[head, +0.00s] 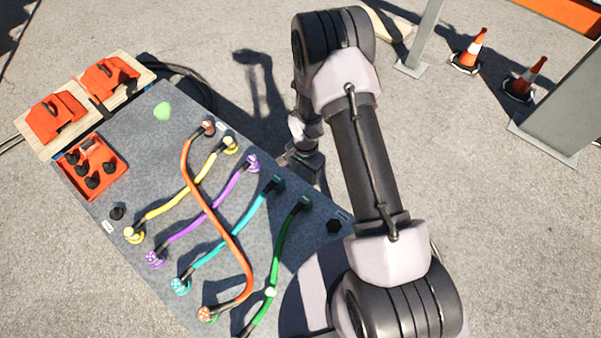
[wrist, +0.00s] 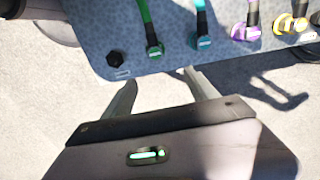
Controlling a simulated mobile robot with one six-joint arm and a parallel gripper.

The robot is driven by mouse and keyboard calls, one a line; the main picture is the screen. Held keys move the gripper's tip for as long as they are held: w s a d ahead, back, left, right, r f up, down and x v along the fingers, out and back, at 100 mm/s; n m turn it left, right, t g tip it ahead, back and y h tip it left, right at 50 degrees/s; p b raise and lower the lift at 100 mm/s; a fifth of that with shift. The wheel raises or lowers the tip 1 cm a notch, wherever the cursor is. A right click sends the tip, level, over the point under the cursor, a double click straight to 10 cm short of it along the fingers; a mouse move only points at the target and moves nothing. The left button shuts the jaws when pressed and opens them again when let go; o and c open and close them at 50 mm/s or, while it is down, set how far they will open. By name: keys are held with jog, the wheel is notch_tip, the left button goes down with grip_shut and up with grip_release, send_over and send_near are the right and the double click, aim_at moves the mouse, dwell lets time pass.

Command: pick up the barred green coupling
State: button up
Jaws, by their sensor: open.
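The green cable (head: 287,245) runs across the grey-blue board. Its upper-right end is a dark-bodied green coupling (head: 304,203) near the board's right edge. In the wrist view this green coupling (wrist: 155,51) shows a pale bar on its face and lies just beyond the fingertips. The cable's other end runs to the bottom of the head view, where I cannot make out its marking. My gripper (wrist: 160,84) is open and empty, its fingers apart, just off the board's edge. In the head view my gripper (head: 290,158) is small and partly shaded.
Teal (head: 276,183), purple (head: 252,162) and yellow (head: 230,145) couplings line the same side. An orange cable (head: 221,229) crosses over other cables. A black knob (head: 334,226) sits near the green coupling. A red bin (head: 112,158) stands at left.

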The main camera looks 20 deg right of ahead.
jog(key=b, duration=0.4)
send_over(305, 199)
notch_tip(305, 199, down, 14)
jog(key=shift+r, duration=0.1)
notch_tip(305, 199, down, 6)
jog(key=b, duration=0.3)
jog(key=shift+c, duration=0.5)
grip_shut()
